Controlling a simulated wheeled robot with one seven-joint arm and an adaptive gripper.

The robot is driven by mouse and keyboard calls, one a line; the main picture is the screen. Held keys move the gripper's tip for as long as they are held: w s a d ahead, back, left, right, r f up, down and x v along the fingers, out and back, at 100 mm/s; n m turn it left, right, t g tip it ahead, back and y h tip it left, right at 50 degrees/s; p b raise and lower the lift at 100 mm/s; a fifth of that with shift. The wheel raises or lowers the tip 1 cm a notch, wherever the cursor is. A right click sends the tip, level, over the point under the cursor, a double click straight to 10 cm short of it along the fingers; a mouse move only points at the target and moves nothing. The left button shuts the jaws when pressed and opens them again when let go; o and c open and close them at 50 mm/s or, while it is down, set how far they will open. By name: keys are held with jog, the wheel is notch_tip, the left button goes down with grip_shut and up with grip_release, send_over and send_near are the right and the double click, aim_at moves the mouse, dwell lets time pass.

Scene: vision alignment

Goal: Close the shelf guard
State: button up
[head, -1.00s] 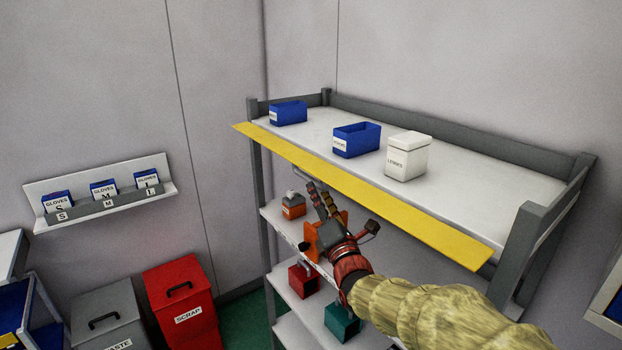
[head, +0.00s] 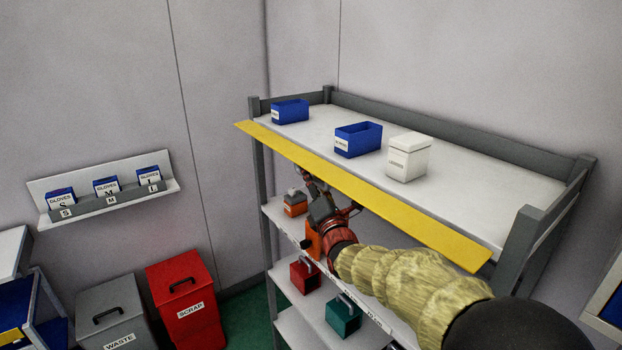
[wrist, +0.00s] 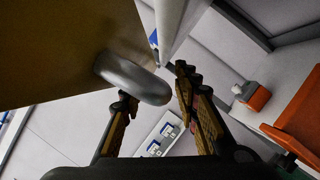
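The shelf guard is a long yellow panel (head: 370,198) along the front edge of the top shelf (head: 450,195). It lies folded outward and slopes down, leaving the shelf front open. Its underside appears as a brown-yellow panel (wrist: 60,45) at the upper left of the wrist view. A rounded grey piece (wrist: 135,80), perhaps a handle, sits at that panel's edge. My gripper (head: 312,186) is just below the guard and partly hidden by it in the head view. In the wrist view my gripper (wrist: 157,86) is open, its fingers apart near the grey piece; contact is unclear.
Two blue bins (head: 358,139) and a white box (head: 408,158) stand on the top shelf. Lower shelves hold an orange container (head: 295,203), a red one (head: 305,274) and a teal one (head: 343,315). Scrap (head: 185,300) and waste bins stand at left.

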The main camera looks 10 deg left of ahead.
jog(key=shift+c, duration=1.2)
grip_shut()
